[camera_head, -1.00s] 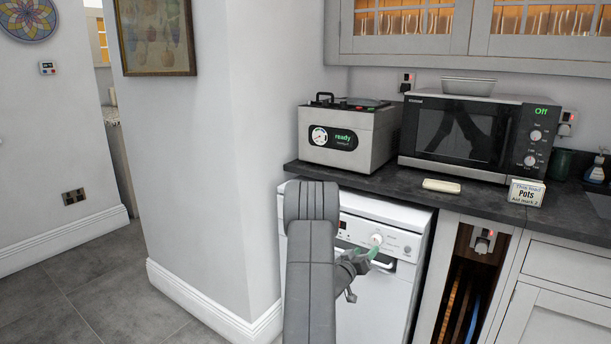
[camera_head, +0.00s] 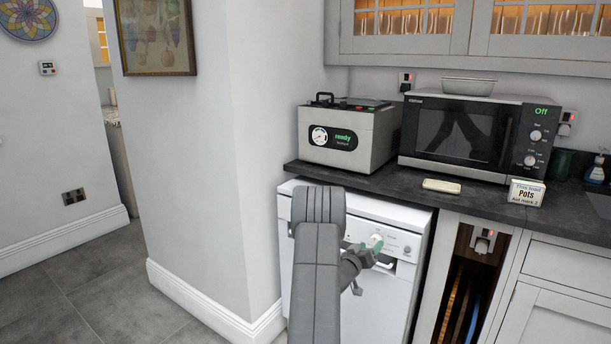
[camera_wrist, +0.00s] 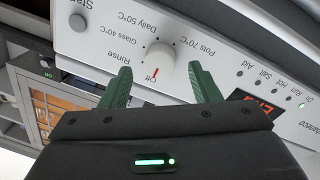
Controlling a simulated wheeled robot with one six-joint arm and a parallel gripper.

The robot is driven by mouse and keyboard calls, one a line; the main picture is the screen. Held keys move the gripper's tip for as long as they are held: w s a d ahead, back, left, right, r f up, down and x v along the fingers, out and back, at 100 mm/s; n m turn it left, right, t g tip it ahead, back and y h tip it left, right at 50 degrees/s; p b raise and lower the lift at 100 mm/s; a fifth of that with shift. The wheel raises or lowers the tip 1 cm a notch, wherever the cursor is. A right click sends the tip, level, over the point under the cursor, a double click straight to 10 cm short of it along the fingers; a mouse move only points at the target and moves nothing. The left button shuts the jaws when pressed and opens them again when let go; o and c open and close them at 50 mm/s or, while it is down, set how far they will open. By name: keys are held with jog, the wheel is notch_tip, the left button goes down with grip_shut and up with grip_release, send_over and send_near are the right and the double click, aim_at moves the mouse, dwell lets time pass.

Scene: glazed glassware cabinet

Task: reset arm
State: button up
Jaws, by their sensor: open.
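My gripper (camera_wrist: 162,85) is open, its two green fingers apart and nothing held between them. In the wrist view it faces the control panel of the white dishwasher, and the white dial (camera_wrist: 155,62) shows between and beyond the fingertips. The dial's red mark is at "Off". In the head view my gripper (camera_head: 376,250) is in front of the white dishwasher (camera_head: 388,300), close to its dial (camera_head: 375,241). I cannot tell whether a finger touches the dial. My arm (camera_head: 318,265) covers part of the dishwasher front.
The dark worktop (camera_head: 385,184) above holds a silver machine reading "ready" (camera_head: 345,140), a microwave (camera_head: 455,135) and a small sign (camera_head: 526,192). A white wall corner (camera_head: 235,180) stands close on the left. Grey floor (camera_head: 110,290) is clear at the left.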

jog(key=shift+x, duration=1)
jog(key=shift+d+f+m, duration=0.1)
jog(key=shift+m, duration=0.2)
jog(key=shift+m+b, duration=0.3)
jog(key=shift+m, duration=0.7)
jog(key=m+b, duration=0.1)
jog(key=m, duration=0.5)
jog(key=shift+g+y+b, duration=0.3)
jog(key=shift+b, duration=0.05)
jog(key=m+b, duration=0.2)
jog(key=m, duration=0.3)
jog(key=shift+m+b, duration=0.3)
jog(key=shift+m, duration=0.1)
jog(key=m+y+b, duration=0.1)
jog(key=m+b, duration=0.1)
jog(key=m, duration=0.1)
jog(key=shift+m, duration=0.4)
jog(key=shift+r+m+b, duration=0.2)
jog(key=shift+m+b, duration=0.55)
jog(key=shift+m, duration=0.15)
jog(key=shift+s, duration=0.15)
